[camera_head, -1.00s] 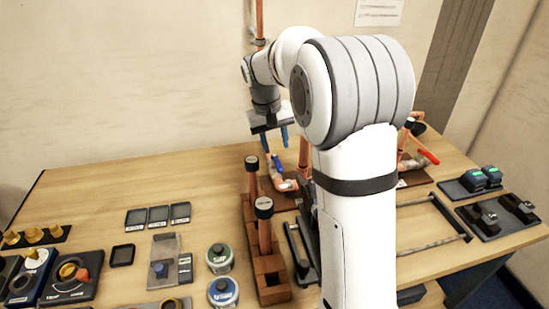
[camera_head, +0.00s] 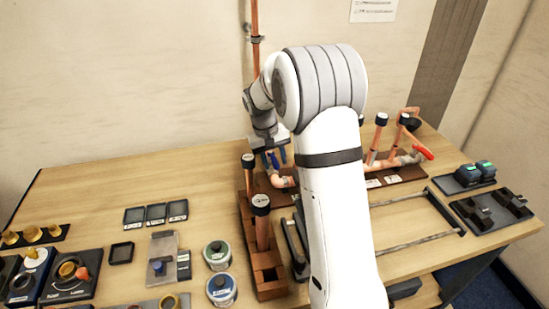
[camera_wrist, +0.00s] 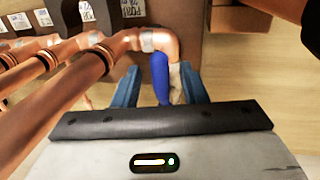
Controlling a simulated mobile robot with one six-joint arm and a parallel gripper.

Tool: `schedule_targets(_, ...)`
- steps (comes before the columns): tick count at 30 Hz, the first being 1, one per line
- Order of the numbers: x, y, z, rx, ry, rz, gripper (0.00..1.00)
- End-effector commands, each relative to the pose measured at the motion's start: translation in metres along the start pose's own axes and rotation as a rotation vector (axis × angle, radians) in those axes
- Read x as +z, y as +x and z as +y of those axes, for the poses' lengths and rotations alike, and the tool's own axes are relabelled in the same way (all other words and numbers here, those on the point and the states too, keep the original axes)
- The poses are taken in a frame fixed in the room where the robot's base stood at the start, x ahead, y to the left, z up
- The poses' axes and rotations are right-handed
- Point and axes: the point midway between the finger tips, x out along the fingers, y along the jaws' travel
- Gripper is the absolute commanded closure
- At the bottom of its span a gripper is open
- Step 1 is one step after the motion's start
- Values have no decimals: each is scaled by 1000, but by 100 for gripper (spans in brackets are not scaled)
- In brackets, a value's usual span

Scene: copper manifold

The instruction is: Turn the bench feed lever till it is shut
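A blue lever (camera_wrist: 159,78) is at the elbow end of a copper manifold (camera_wrist: 95,65) in the wrist view. My gripper (camera_wrist: 160,88) is open, with one blue finger on each side of this lever. Gaps show between lever and fingers, and I see no clear contact. In the head view my gripper (camera_head: 276,158) is low over the left end of the manifold, and the lever is largely hidden there. A red handle (camera_head: 422,149) is at the manifold's right end. No label shows which is the feed lever.
A vertical copper pipe (camera_head: 255,40) runs up the wall behind. Jars (camera_head: 217,255) and small trays (camera_head: 155,214) lie to the left. The back left of the bench is clear.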

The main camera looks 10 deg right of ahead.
Motion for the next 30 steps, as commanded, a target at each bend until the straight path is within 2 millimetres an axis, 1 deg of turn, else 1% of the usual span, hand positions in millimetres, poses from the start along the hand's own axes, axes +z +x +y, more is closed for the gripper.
schedule_targets(4, 0, 0, 0, 0, 0, 0, 61)
schedule_targets(5, 0, 0, 0, 0, 0, 0, 63)
schedule_targets(18, 0, 0, 0, 0, -1, 0, 99)
schedule_targets(19, 0, 0, 0, 0, -1, 0, 100)
schedule_targets(30, 0, 0, 0, 0, 1, 0, 100)
